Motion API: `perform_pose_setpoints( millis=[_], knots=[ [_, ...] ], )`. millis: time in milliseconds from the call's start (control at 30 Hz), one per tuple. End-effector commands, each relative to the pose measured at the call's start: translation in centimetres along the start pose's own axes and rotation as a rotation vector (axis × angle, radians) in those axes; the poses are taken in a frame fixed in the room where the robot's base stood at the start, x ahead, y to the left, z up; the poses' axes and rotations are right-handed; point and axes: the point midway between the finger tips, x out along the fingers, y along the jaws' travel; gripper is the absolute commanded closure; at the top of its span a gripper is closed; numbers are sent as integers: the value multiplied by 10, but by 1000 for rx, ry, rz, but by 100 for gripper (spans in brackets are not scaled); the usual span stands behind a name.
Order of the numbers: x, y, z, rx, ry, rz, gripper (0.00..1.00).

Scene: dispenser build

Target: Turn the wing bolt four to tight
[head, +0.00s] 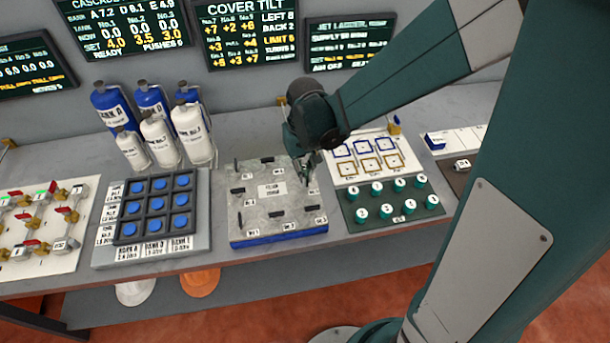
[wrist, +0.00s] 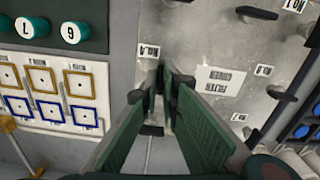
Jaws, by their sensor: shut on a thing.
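The filter cover (head: 255,215) is a grey speckled plate on a blue base, with several dark wing bolts around it. In the wrist view its bare surface (wrist: 215,50) and the No.4 label (wrist: 149,51) show just beyond my fingertips. My gripper (head: 309,168) is low over the cover's back right corner. In the wrist view my gripper (wrist: 166,78) has its green fingers close together beside the No.4 label, shut on wing bolt four. The fingers hide most of that bolt, so its wing angle cannot be told.
A green-knobbed panel (head: 388,214) stands close on the right. A blue-button block (head: 108,245) is on the left, with several bottles (head: 158,140) behind it. The cover tilt screen (head: 249,32) hangs on the wall. Another wing bolt (wrist: 257,13) stands clear of my fingers.

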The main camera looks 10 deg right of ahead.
Motion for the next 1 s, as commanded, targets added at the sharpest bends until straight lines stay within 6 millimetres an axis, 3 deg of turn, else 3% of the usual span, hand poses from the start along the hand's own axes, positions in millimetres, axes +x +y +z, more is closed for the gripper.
perform_pose_setpoints(
  millis=[333, 467, 1000],
  knots=[
    [0, 0, 1, 3, -1, 0, 100],
    [0, 0, 1, 3, -1, 0, 80],
    [-5, 0, 0, 2, 0, 0, 80]
  ],
)
